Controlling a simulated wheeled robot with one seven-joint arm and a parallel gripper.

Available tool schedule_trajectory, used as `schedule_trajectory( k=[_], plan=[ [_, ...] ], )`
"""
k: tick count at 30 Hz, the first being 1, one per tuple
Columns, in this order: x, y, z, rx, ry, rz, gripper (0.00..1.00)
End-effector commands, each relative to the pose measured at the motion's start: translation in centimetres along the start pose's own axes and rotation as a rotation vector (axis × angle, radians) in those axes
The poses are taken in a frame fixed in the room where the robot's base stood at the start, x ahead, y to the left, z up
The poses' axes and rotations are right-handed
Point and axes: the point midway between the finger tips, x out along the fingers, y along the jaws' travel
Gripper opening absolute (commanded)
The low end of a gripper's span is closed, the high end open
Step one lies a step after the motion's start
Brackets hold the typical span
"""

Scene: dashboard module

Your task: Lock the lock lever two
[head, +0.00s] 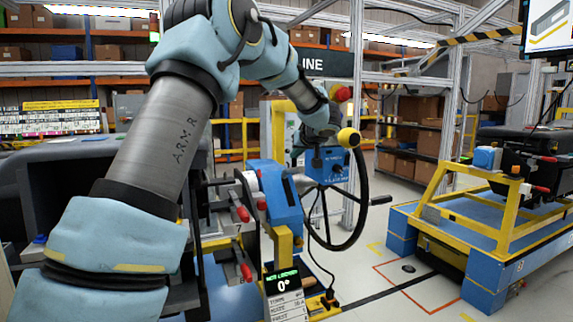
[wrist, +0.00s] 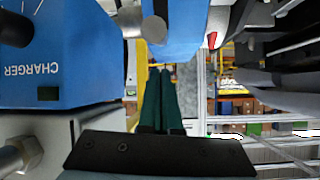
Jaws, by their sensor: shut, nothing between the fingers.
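Several red-handled levers show in the head view on the dashboard module's near side: an upper one (head: 240,212), a lower one (head: 246,272) and a smaller red tip (head: 262,204). I cannot tell which is lock lever two. In the wrist view a small red tip (wrist: 212,40) shows beside a blue part (wrist: 185,25). My gripper (wrist: 160,70) has its dark green fingers together and empty, pointing beside the blue part. No contact with a lever is visible. In the head view my fingers cannot be made out.
A blue charger box (wrist: 60,60) is close on the left in the wrist view. In the head view a black handwheel (head: 357,215) stands right of the blue column (head: 280,200). A yellow-framed trolley (head: 460,235) is at the right, with open floor between.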

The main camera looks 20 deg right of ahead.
Motion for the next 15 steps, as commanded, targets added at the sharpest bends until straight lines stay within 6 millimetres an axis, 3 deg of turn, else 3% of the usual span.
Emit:
schedule_trajectory(
  k=[5, 15],
  plan=[
    [0.9, -0.1, 0.0, 0.0, -0.001, -0.002, 0.0],
    [6.6, 0.0, 0.0, 0.0, -0.001, -0.002, 0.0]
  ],
)
